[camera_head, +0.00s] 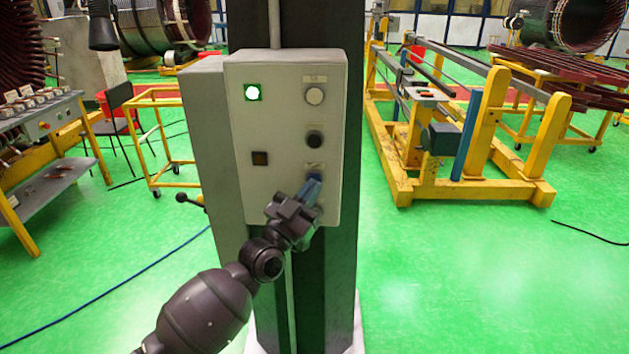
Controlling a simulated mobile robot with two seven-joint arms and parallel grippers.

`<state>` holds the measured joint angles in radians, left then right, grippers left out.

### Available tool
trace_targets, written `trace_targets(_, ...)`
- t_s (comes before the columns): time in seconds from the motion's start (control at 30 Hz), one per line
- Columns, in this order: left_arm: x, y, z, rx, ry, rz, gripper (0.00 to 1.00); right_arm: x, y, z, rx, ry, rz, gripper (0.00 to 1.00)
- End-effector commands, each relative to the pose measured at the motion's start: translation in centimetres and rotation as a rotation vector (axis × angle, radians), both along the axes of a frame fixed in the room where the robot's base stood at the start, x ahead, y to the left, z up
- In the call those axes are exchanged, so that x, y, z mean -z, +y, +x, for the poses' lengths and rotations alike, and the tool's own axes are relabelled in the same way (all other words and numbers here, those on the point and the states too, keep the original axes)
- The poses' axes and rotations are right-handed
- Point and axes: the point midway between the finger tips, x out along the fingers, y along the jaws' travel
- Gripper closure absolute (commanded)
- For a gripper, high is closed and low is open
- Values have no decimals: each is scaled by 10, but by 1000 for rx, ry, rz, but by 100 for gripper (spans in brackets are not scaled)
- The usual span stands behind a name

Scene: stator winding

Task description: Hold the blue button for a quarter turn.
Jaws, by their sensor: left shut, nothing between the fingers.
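The blue button (314,176) is the lowest in the right column of the grey control box (285,120) on a dark column. My left gripper (312,188) reaches up to it from below and is shut with nothing between its fingers. Its bluish fingertips overlap the lower part of the button, and I cannot tell whether they press it. My right gripper is not in view.
A yellow frame (470,185) stands on the green floor at right. A workbench (45,125) is at left, with a yellow trolley (165,150) beside the column. A blue cable (120,283) runs over the floor at left. The floor at lower right is clear.

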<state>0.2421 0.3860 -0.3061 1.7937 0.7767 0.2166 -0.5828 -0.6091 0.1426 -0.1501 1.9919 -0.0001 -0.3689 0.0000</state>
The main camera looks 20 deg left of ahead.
Motion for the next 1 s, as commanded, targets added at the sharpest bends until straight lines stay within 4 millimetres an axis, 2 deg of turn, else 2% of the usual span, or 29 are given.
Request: trace_targets(1.0, 0, 3, 10, 0, 0, 1, 100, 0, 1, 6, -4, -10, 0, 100)
